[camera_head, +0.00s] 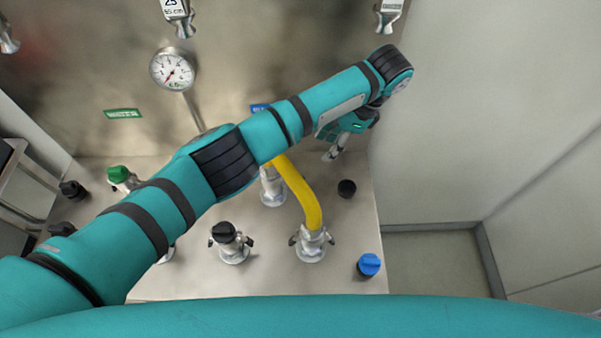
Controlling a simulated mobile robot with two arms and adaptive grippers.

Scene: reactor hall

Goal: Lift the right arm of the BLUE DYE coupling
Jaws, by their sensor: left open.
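A blue label (260,107) on the back panel is mostly hidden behind my left arm, and I cannot read it. Below it a metal coupling (272,190) stands on the deck, its top partly hidden by the arm. A yellow hose (302,194) runs from beside it to a front coupling (311,243) with dark side arms, one on each side. I cannot tell which coupling is BLUE DYE. My left gripper (335,153) is open and points down, above the deck to the right of the rear coupling. My right gripper is not in view.
A green-topped fitting (120,177) is at the left. A gauge (173,71) hangs on the back panel. Open floor (432,262) lies right of the deck.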

